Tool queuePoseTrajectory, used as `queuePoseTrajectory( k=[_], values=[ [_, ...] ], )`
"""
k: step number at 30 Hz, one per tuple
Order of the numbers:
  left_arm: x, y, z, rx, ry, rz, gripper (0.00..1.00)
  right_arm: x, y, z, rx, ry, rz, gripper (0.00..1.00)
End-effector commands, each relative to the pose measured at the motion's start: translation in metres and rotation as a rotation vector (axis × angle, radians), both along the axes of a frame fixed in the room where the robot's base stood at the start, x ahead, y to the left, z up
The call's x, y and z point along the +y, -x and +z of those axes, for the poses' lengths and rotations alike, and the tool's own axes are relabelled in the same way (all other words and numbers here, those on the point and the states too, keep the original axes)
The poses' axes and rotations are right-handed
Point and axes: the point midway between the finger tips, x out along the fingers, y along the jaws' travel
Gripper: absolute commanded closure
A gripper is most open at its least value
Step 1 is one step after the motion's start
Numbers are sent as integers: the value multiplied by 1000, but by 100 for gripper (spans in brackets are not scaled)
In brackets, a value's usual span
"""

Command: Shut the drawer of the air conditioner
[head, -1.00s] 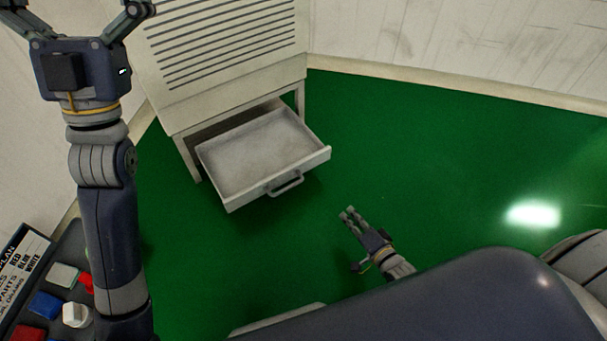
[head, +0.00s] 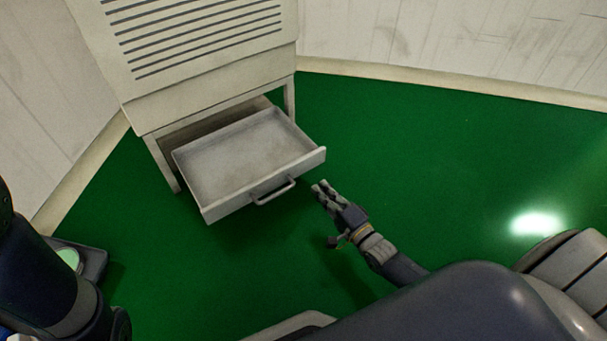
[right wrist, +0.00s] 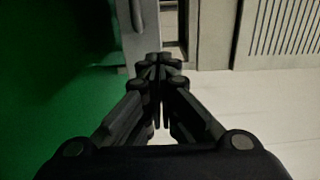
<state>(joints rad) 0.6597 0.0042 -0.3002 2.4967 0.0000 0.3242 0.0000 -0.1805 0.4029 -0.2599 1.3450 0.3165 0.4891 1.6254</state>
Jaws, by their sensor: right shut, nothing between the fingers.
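The air conditioner (head: 190,60) is a pale cabinet on legs with a slatted front. Its drawer (head: 228,207) is pulled out low under the body, and its tray looks empty. A grey bar handle (head: 273,191) is on the drawer front. My right gripper (head: 320,187) is shut and empty, just right of the handle and apart from it in the head view. In the right wrist view its closed fingertips (right wrist: 159,62) point toward pale panels, with the slatted front (right wrist: 287,27) at upper right. My left gripper is out of view.
Green floor (head: 420,150) is open to the right of the drawer. Pale walls (head: 450,45) stand behind. My left arm is at the lower left, beside a dark tray (head: 92,262) with a pale green round item (head: 68,258).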

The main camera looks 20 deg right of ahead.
Motion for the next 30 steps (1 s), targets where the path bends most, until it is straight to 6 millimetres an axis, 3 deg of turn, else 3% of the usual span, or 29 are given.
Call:
queuePoseTrajectory(
  k=[6,12,19,30],
  values=[
    [0,9,-24,-23,-1,1,0,9,-45,-5,-5,-1,0,100],
    [-1,8,-42,-22,-2,2,0,14,-72,-4,-3,-2,0,100],
    [-1,8,-51,-22,-2,2,0,17,-87,-2,-1,0,0,100],
    [-1,9,-51,-23,-1,1,0,17,-88,0,1,-1,0,100]
  ],
)
